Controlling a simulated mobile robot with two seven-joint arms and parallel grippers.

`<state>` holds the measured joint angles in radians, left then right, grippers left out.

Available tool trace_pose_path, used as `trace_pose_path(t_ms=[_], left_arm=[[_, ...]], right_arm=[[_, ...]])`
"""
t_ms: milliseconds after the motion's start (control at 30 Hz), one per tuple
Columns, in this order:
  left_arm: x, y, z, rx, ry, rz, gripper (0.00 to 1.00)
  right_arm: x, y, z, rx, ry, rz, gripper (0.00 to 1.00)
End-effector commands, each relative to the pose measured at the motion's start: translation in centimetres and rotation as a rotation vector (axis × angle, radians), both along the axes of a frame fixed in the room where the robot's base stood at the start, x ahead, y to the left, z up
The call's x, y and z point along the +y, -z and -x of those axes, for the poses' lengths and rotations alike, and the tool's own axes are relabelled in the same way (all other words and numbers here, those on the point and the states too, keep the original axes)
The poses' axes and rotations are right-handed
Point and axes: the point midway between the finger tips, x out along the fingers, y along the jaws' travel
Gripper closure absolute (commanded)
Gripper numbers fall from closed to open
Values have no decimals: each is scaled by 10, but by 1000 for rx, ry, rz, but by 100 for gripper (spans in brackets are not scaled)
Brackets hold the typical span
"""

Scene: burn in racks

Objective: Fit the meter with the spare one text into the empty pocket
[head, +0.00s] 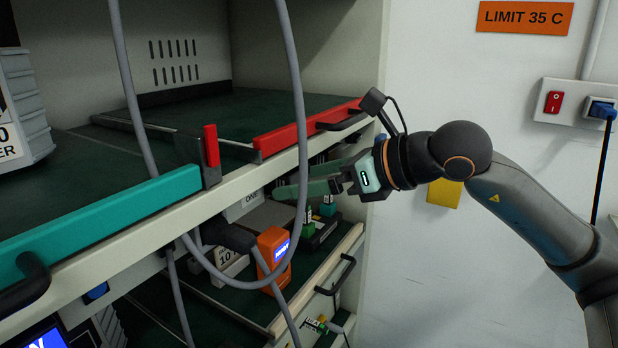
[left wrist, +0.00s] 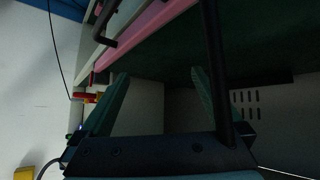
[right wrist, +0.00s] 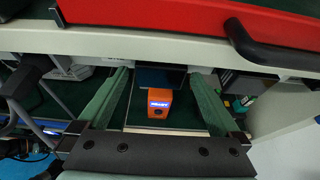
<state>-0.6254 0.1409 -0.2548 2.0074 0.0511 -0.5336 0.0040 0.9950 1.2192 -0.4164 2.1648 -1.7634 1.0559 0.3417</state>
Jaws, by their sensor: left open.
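An orange meter (head: 273,250) with a lit blue screen stands on the lower green shelf in the head view. Its screen text is too small to read for sure. It also shows in the right wrist view (right wrist: 157,106), framed between the fingers but beyond them. My right gripper (head: 305,181) reaches in from the right, just under the upper shelf's front edge, above and right of the meter. Its fingers are apart and empty. My left gripper (left wrist: 158,90) shows only in the left wrist view, open and empty. I cannot make out the empty pocket.
The upper shelf has a teal bar (head: 105,212) and red bar (head: 300,130) along its front. Grey cables (head: 299,90) hang before the rack. Pale labelled boxes (head: 228,262) and green-topped items (head: 308,229) crowd the lower shelf. The upper shelf's right part is bare.

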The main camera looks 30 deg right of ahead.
Motion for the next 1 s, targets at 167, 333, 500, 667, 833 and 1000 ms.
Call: trace_pose_path(t_ms=[167,333,500,667,833,1000], left_arm=[[-1,0,0,-1,1,0,0],[-1,0,0,-2,2,1,0],[-1,-1,0,-2,2,1,0],[-1,-1,0,-3,2,1,0],[-1,-1,0,-3,2,1,0],[-1,0,0,-3,1,1,0]], right_arm=[[0,0,0,0,0,0,20],[0,0,0,0,-1,0,39],[0,0,0,0,-1,0,58],[0,0,0,0,-1,0,76],[0,0,0,0,-1,0,32],[0,0,0,-1,0,-1,52]])
